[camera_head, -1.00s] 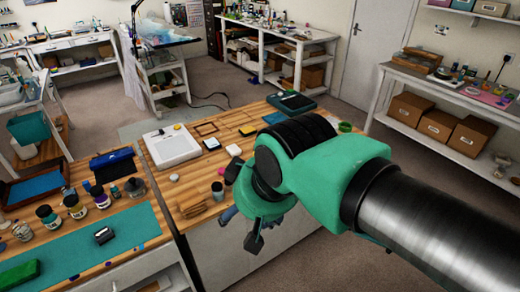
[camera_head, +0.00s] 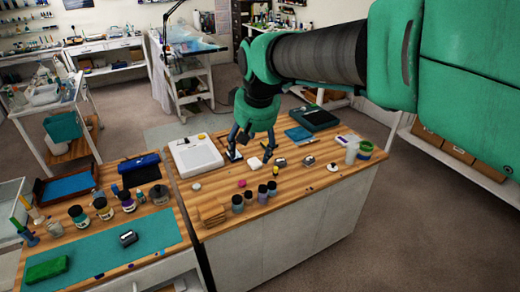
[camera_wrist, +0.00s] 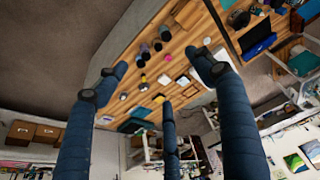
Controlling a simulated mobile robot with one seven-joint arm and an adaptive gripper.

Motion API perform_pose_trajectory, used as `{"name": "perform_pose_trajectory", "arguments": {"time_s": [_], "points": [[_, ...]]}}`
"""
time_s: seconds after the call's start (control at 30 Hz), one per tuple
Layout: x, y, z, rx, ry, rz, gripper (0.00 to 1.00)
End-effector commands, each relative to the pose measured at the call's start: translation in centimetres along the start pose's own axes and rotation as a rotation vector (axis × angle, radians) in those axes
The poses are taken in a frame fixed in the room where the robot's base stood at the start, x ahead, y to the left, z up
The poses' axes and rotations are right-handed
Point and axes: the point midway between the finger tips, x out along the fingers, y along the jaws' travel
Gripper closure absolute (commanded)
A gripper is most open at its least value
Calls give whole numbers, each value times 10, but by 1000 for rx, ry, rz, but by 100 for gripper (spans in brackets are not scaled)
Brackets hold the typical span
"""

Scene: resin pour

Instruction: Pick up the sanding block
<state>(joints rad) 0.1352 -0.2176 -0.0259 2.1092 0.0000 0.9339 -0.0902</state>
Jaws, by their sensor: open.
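I cannot tell for sure which thing is the sanding block. A small dark block with a pale top (camera_head: 234,155) lies right of the white tray, partly hidden by a finger of my gripper. A white block (camera_head: 254,163) lies beside it. A green block (camera_head: 47,269) lies on the teal mat at the lower left. My gripper (camera_head: 251,152) is open, pointing down over the wooden worktop. Its fingers are spread wide and empty in the wrist view (camera_wrist: 160,72), with small items visible beyond and between them. The height of the fingertips above the worktop is unclear.
A white tray (camera_head: 196,154) stands left of my gripper. Several jars (camera_head: 250,198), a pink item (camera_head: 242,184) and a wooden block (camera_head: 212,214) are nearer the front. Two grey items (camera_head: 281,162) lie to the right. A white cup (camera_head: 352,152) stands at the right.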

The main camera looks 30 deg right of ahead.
Motion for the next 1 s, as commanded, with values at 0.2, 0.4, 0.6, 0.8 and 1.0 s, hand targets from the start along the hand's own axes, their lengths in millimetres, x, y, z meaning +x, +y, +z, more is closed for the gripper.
{"name": "perform_pose_trajectory", "arguments": {"time_s": [0.2, 0.4, 0.6, 0.8, 1.0], "points": [[16, 23, -51, 10, -39, 6, 31], [36, 46, -93, 18, -72, 11, 31], [62, 72, -132, 27, -104, 13, 31], [94, 99, -166, 35, -136, 15, 31], [130, 129, -194, 45, -168, 14, 31]]}}
